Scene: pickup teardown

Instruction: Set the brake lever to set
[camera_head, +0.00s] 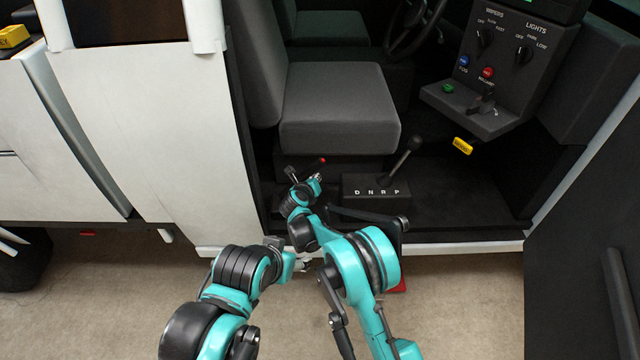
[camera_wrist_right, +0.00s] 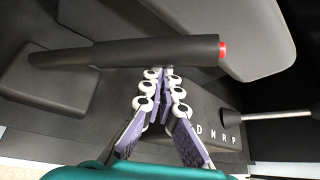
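The brake lever (camera_wrist_right: 130,52) is a black bar with a red end. It lies across the upper part of the right wrist view, running from a dark base at left, tilted slightly. In the head view, my right gripper (camera_head: 292,173) is small beside the lever. My left gripper (camera_head: 303,265) is low, outside the sill, and mostly hidden.
A gear selector (camera_head: 403,158) marked D N R P stands right of the brake lever, and shows in the right wrist view (camera_wrist_right: 265,115). The grey seat (camera_head: 335,110) is behind. A control panel (camera_head: 490,75) is at upper right. The door sill (camera_head: 460,247) runs in front.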

